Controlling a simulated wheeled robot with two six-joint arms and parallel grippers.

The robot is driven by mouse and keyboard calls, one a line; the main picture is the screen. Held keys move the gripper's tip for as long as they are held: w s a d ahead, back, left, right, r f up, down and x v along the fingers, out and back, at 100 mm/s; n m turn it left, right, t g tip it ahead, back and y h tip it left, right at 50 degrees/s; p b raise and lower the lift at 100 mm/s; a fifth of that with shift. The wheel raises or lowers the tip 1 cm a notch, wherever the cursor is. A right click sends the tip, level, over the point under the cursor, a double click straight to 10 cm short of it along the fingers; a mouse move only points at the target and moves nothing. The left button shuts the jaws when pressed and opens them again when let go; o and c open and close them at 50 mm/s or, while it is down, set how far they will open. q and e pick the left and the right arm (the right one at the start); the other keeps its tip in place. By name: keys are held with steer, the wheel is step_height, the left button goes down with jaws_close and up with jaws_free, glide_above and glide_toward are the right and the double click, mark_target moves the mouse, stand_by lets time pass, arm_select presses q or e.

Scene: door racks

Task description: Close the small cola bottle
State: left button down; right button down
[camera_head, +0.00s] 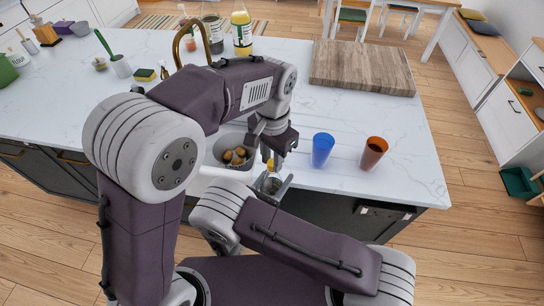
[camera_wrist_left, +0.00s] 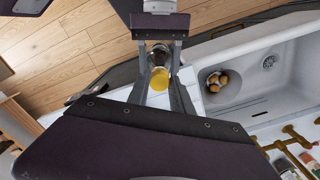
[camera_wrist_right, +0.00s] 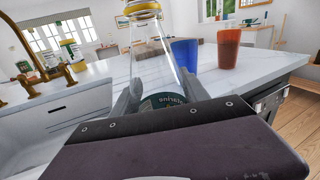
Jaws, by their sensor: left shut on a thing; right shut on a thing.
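A yellow cap (camera_wrist_left: 160,79) is between the fingers of my left gripper (camera_wrist_left: 160,58), which is shut from above. The yellow cap also shows at the bottle's top in the right wrist view (camera_wrist_right: 143,8) and in the head view (camera_head: 270,164). I cannot tell whether it sits fully on the neck.
A sink (camera_head: 207,155) with several brown round things (camera_head: 235,156) lies left of the bottle. A blue cup (camera_head: 322,150) and an orange-brown cup (camera_head: 373,153) stand to the right. A wooden board (camera_head: 362,67) and tall bottles (camera_head: 241,32) stand farther back. The counter's front edge is close.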

arm_select(q)
steer(key=shift+f, duration=0.1)
steer(key=m, duration=0.8)
steer(key=shift+w+m, duration=0.1)
steer(key=shift+m, duration=0.2)
steer(key=m, duration=0.6)
steer(key=shift+w, duration=0.1)
steer(key=m, duration=0.6)
steer(key=shift+w+m, duration=0.1)
steer(key=shift+m, duration=0.3)
steer(key=m, duration=0.2)
steer(key=shift+d+m, duration=0.1)
steer(key=shift+m, duration=0.2)
steer(key=m, duration=0.5)
steer(key=shift+f, duration=0.1)
